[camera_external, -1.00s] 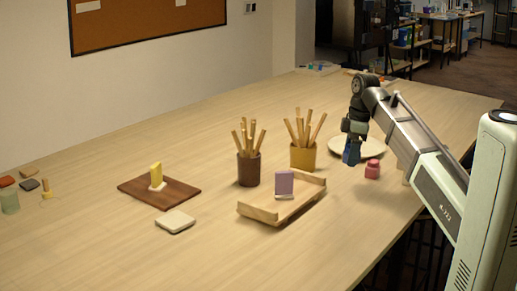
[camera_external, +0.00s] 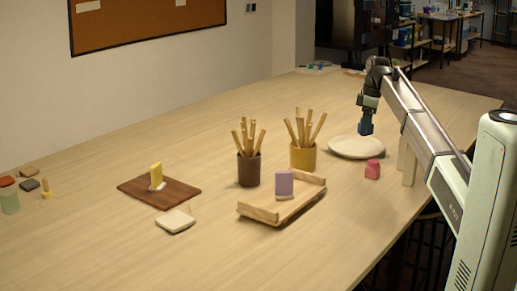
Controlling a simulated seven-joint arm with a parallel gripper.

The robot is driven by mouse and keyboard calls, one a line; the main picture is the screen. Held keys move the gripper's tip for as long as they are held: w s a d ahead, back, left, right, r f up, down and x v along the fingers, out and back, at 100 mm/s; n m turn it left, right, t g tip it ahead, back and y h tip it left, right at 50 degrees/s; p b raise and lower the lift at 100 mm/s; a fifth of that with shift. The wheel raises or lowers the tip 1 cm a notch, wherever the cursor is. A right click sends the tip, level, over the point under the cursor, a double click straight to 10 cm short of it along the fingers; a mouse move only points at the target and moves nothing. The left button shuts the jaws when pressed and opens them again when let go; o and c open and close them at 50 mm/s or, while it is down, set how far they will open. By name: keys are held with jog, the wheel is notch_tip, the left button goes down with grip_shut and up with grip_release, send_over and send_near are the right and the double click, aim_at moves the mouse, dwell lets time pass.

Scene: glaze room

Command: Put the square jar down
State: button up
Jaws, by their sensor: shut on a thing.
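My gripper (camera_external: 367,112) is above the round cream plate (camera_external: 356,148), toward the far right of the table. It is shut on a small dark blue thing (camera_external: 366,127), which looks like the square jar. The blue thing hangs upright, apart from the plate below. The fingers are small and dark, so their exact hold on it is hard to make out. A small pink jar (camera_external: 372,170) stands on the table in front of the plate, apart from my gripper.
Pale wooden posts (camera_external: 408,165) stand right of the plate. Brown (camera_external: 249,170) and yellow (camera_external: 303,157) cups hold upright sticks. A wooden tray (camera_external: 258,213) bears a purple piece. A dark board (camera_external: 182,200) bears a yellow piece. The table's far left-centre is clear.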

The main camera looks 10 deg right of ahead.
jog(key=r, duration=0.2)
send_over(351, 145)
jog(key=shift+d+f, duration=0.2)
jog(key=shift+f, duration=2.35)
jog(key=shift+d+f, duration=0.15)
jog(key=shift+f, duration=2.35)
jog(key=shift+f, duration=0.1)
jog(key=o, duration=1.2)
notch_tip(351, 145, up, 12)
jog(key=d, duration=0.1)
jog(key=shift+s+d, duration=0.3)
jog(key=shift+d, duration=0.05)
